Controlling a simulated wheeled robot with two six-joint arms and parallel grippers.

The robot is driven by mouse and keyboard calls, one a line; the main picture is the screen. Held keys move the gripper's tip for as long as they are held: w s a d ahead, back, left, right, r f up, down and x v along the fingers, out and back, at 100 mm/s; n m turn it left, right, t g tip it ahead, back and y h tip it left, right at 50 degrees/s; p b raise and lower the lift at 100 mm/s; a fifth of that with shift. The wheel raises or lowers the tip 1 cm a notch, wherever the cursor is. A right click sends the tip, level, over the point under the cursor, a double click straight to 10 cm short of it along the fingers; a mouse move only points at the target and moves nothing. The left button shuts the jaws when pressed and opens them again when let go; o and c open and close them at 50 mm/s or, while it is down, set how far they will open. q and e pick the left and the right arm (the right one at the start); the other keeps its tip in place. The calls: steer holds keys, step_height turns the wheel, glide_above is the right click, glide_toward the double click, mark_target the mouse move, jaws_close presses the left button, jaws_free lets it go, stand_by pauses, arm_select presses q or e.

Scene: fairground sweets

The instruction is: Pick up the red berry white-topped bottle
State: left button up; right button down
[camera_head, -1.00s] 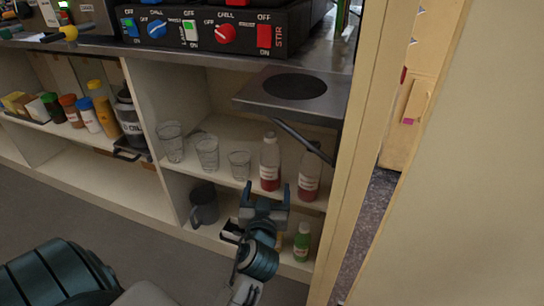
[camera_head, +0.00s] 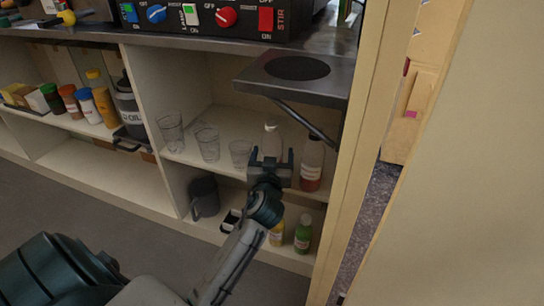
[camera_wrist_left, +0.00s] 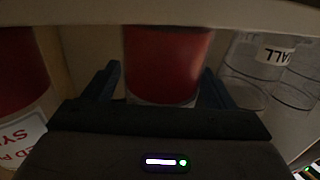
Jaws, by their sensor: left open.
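A clear bottle with red contents and a whitish top (camera_head: 271,138) stands on the middle shelf, mostly hidden behind my left gripper (camera_head: 272,163). My left gripper is open and points into the shelf at this bottle. In the left wrist view the red body of a bottle (camera_wrist_left: 166,55) shows beyond and between the open fingers (camera_wrist_left: 160,88); I cannot tell whether they touch it. My right gripper is not in view.
Clear glasses (camera_head: 207,143) stand left of the bottles. A bracketed metal plate (camera_head: 300,72) juts out above. Below are a grey mug (camera_head: 204,198), a yellow bottle (camera_head: 276,236) and a green bottle (camera_head: 303,235). The cabinet's side panel (camera_head: 345,170) is close on the right.

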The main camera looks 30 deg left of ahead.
arm_select(q)
steer(key=shift+c, duration=0.5)
steer(key=c, duration=1)
steer(key=shift+c, duration=0.2)
steer(key=shift+r, duration=0.25)
